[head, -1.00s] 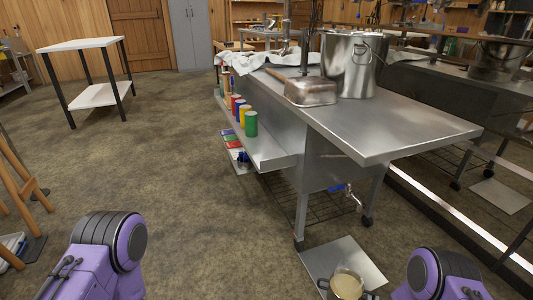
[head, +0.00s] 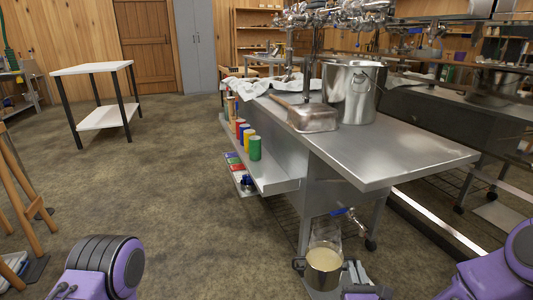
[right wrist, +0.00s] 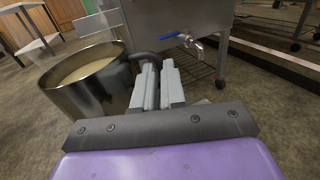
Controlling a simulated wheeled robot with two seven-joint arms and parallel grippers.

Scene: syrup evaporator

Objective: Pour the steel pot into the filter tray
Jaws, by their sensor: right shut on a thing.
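The steel pot (head: 324,278) is round, with pale yellowish liquid inside, and hangs upright in front of the bench's near end. My right gripper (head: 358,272) is shut on the pot's side handle, at the pot's right. The right wrist view shows the pot (right wrist: 95,100) at left, beside the closed fingers (right wrist: 158,72). A rectangular steel pan (head: 314,118) with a wooden handle stands on the bench; I cannot tell whether it is the filter tray. Only part of my left arm shows; its gripper is out of view.
The steel bench (head: 400,155) has a tall bucket (head: 349,92), a white cloth (head: 243,87) and a side shelf of coloured cans (head: 254,148). A blue-levered tap (head: 352,220) juts from its near end, close to the pot. Open floor lies left.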

